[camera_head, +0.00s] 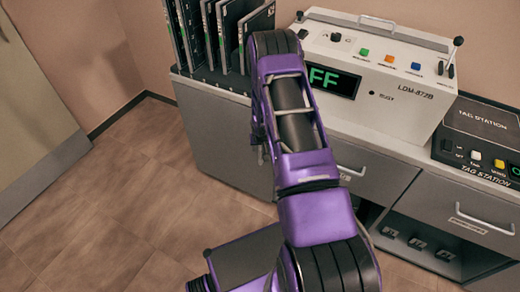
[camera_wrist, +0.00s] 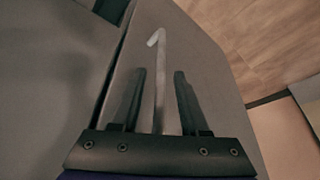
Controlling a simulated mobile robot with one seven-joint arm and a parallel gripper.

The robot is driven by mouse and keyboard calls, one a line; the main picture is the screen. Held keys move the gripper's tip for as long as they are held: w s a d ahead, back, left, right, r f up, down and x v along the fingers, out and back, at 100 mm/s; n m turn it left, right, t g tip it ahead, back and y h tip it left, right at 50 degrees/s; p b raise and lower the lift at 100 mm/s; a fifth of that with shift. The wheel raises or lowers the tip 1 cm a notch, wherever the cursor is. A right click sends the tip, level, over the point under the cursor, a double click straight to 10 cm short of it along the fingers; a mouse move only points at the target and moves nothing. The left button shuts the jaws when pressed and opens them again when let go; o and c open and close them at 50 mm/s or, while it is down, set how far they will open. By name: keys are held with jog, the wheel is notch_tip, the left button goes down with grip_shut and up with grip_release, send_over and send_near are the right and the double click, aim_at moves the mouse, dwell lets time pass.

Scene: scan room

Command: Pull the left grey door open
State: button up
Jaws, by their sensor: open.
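The grey door (camera_head: 222,140) is the plain grey front at the left end of the cabinet in the head view, partly hidden by my purple arm. It looks closed. In the wrist view the grey door (camera_wrist: 205,65) fills the middle, with a thin pale metal handle (camera_wrist: 161,50) standing on it. My gripper (camera_wrist: 159,74) is open, with one dark finger on each side of the handle. The handle runs between the fingers, and I cannot tell whether either finger touches it.
A white machine (camera_head: 385,75) with a green display and a black tag station (camera_head: 485,130) stand on the cabinet. Dark upright panels (camera_head: 225,35) stand at its left end. Drawers with handles are at right. The brown tiled floor (camera_head: 125,190) is clear at left.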

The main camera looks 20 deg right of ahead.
jog(key=shift+w+f, duration=0.15)
jog(key=shift+f, duration=0.15)
grip_shut()
dwell(1.3)
